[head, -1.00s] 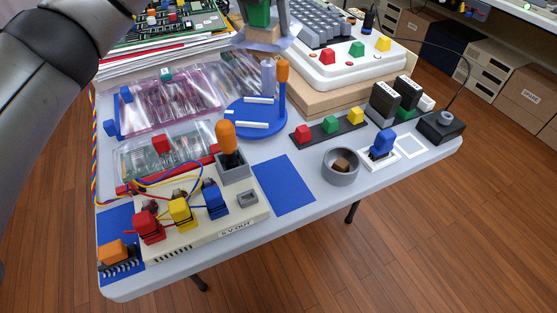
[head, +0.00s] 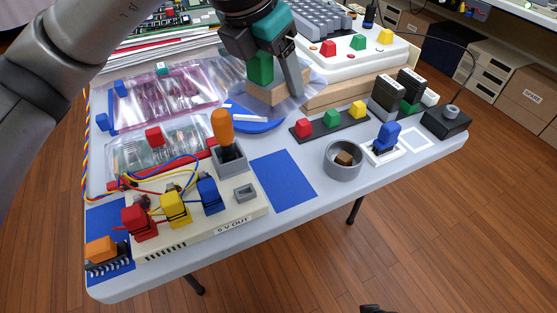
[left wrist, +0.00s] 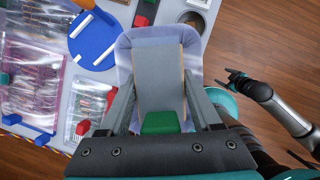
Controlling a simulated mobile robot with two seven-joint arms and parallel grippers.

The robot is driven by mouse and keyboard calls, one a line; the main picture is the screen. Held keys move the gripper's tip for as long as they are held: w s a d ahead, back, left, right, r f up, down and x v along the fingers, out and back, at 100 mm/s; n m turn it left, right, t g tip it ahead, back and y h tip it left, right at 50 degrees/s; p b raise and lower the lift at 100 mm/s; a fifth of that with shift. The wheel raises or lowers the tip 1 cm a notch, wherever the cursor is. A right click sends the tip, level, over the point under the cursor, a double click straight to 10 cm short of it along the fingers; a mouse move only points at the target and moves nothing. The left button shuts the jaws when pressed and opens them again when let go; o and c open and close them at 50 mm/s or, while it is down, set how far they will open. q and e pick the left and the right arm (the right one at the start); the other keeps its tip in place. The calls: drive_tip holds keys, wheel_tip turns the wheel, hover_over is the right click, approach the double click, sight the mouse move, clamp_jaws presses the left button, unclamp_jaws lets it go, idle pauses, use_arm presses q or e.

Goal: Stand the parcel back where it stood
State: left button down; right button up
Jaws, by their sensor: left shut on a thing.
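The parcel is a brown box in clear bubble wrap (head: 311,89) with a green block (head: 260,68) on it. My left gripper (head: 280,75) is shut on the green block and holds the parcel over the table, in front of the white console. In the left wrist view the wrapped parcel (left wrist: 157,70) lies beyond the fingers, with its green block (left wrist: 160,122) between them. My right gripper (left wrist: 237,80) shows in the left wrist view, away from the table over the floor, fingers apart.
A bare blue rectangle (head: 284,178) lies on the table front. Around it are the cream console (head: 200,226) with wired plugs, an orange-handled tool (head: 223,128), a grey bowl (head: 343,162) and a dark strip (head: 328,122) of coloured blocks. The white console (head: 345,55) stands behind.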

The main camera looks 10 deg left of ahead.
use_arm(q)
drive_tip(key=shift+f+b, duration=2.4)
drive_tip(key=shift+f, duration=5.45)
use_arm(e)
wheel_tip(320, 180, up, 12)
drive_tip(key=w+t, duration=0.2)
drive_tip(key=shift+w+a+f, duration=0.15)
drive_tip(key=shift+w+f, duration=0.05)
drive_tip(key=shift+f, duration=0.05)
use_arm(q)
drive_tip(key=shift+f+b, duration=0.55)
drive_tip(key=shift+b, duration=0.35)
use_arm(e)
drive_tip(key=shift+w+a+t+y, duration=0.6)
drive_tip(key=shift+w+a+t, duration=0.2)
drive_tip(key=shift+w+a, duration=0.2)
use_arm(q)
drive_tip(key=shift+c, duration=0.4)
unclamp_jaws()
use_arm(e)
drive_tip(key=shift+d, duration=0.1)
